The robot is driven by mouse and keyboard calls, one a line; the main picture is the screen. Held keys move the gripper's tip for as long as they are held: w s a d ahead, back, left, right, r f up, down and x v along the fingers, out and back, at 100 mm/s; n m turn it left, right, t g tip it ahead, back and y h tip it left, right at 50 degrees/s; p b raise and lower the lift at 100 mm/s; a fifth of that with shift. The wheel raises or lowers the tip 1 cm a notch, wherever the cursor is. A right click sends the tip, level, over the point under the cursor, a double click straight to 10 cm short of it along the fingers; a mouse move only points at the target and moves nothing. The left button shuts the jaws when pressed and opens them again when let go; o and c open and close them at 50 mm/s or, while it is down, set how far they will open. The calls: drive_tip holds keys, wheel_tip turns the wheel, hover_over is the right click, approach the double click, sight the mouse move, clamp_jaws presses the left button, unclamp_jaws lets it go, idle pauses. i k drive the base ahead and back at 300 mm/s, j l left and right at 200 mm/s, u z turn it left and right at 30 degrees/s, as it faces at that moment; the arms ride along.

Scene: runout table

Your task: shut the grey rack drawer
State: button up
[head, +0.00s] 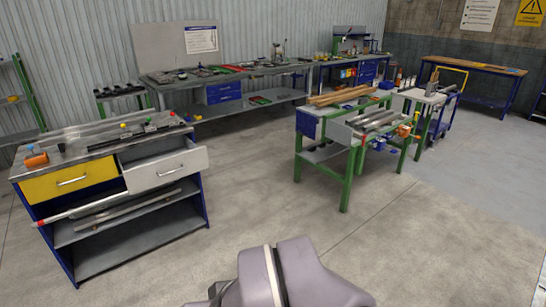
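The grey rack drawer (190,159) is at the left, in the upper right part of a blue-framed rack (88,262). It is pulled out, and its open inside shows behind the front panel. A bar handle (170,171) crosses its front. The yellow drawer (50,184) beside it on the left sits further back, flush with the rack. My grey-purple arm link shows at the bottom middle, apart from the rack. My gripper is not in view.
Long bars lie on the shelf under the drawers, and one red-tipped bar (62,213) sticks out to the left. Small parts lie on the rack's top (88,151). A green-legged table (345,188) stands to the right. The concrete floor (255,195) between them is clear.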

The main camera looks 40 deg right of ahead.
sight(143, 168)
drive_tip(key=z, duration=0.35)
drive_tip(key=i+j+z, duration=0.15)
drive_tip(key=i, duration=0.4)
drive_tip(key=i+j+z, duration=0.2)
drive_tip(key=i, duration=0.35)
drive_tip(key=i+j+z, duration=0.15)
drive_tip(key=i, duration=0.4)
drive_tip(key=i+j+z, duration=0.15)
drive_tip(key=i+j, duration=0.2)
drive_tip(key=i, duration=0.15)
drive_tip(key=i+j+z, duration=0.15)
drive_tip(key=i+j, duration=0.2)
drive_tip(key=i, duration=0.15)
